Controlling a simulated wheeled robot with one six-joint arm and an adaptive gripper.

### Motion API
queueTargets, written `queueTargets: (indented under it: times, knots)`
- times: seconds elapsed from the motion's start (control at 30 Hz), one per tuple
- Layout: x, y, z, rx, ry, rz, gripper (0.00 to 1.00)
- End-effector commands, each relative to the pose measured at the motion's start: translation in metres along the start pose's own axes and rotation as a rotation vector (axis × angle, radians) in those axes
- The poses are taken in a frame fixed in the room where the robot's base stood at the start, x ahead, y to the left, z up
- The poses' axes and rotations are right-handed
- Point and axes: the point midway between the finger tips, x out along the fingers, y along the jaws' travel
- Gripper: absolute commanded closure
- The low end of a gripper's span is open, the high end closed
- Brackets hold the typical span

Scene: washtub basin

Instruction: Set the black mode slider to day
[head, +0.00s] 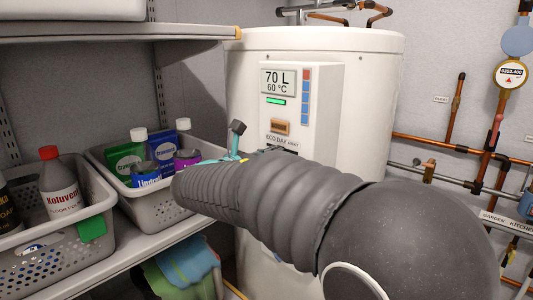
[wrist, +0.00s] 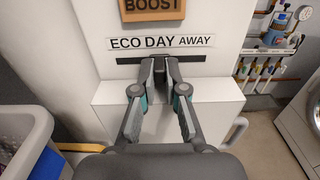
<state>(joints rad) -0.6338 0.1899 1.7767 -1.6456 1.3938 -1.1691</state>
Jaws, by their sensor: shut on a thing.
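The black mode slider (wrist: 160,63) sits on a dark horizontal slot (wrist: 129,61) in the white panel, in the wrist view. The label strip (wrist: 160,42) above reads ECO, DAY, AWAY from left to right. My gripper (wrist: 160,70) is shut on the slider, with one finger on each side, and hides most of it. The slider stands below the word DAY, near the middle of the slot. In the head view the label (head: 282,141) shows on the boiler (head: 375,100), but my arm hides the slider.
Above the label is the brown BOOST button (head: 280,126), below a display (head: 278,82) reading 70 L, 60 °C. Left are a shelf (head: 120,33) and baskets (head: 155,208) of bottles and boxes. Copper pipes (head: 440,145) run along the right wall.

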Motion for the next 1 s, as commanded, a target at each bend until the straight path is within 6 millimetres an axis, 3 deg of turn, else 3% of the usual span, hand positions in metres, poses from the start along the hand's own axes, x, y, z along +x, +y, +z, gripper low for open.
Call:
queueTargets:
  times: [0.13,0.17,0.2,0.27,0.67,1.0]
  knots:
    - [-0.001,0.000,-0.001,0.000,0.000,0.002,1.00]
    - [-0.001,0.000,-0.001,0.000,0.000,0.002,0.84]
    - [-0.001,0.000,-0.001,0.000,0.000,0.002,0.74]
    - [-0.001,0.000,-0.001,0.000,0.000,0.002,0.62]
    - [-0.007,0.001,0.000,0.001,0.000,0.004,0.62]
    - [-0.068,0.001,0.000,0.001,0.000,0.007,0.62]
